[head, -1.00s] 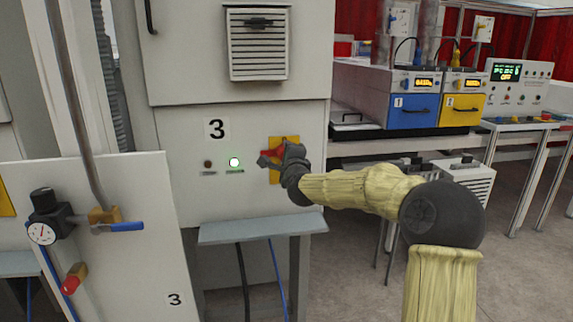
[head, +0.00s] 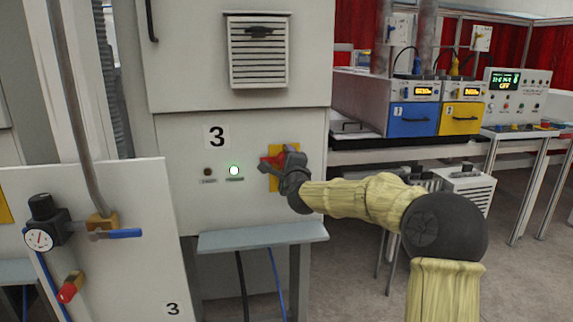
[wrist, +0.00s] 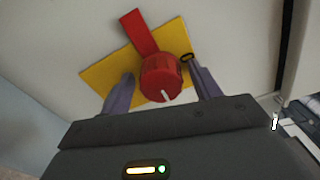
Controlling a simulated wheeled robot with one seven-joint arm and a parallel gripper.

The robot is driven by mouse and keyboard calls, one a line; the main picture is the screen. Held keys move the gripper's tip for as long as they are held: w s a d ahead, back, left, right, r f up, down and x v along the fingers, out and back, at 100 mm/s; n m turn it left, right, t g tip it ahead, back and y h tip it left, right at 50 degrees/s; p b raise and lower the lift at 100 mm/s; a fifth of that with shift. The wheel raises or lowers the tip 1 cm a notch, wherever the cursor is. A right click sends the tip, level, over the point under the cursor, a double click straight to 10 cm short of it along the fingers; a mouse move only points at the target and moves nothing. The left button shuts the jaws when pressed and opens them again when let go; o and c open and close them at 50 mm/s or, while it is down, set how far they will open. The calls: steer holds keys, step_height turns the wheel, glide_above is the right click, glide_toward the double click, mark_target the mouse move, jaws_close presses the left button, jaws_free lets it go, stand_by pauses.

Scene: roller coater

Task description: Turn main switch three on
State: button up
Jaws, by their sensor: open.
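The main switch is a red rotary knob (wrist: 161,78) with a red bar-shaped arm and a white mark, on a yellow plate (wrist: 103,80). In the head view the yellow plate (head: 285,151) is on the grey cabinet panel right of the number 3, and the red switch (head: 271,160) is partly hidden by my gripper (head: 273,167). In the wrist view my gripper (wrist: 159,74) is open, one finger on each side of the knob. I cannot tell if either finger touches it.
A grey shelf (head: 262,236) juts out below the panel. A white board with a gauge (head: 39,239) and a blue-handled valve (head: 122,233) stands at front left. Benches with blue (head: 412,119) and yellow (head: 460,118) units are at right.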

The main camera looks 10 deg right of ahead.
steer(key=shift+s, duration=0.15)
steer(key=s, duration=1.7)
steer(key=shift+s+f, duration=0.1)
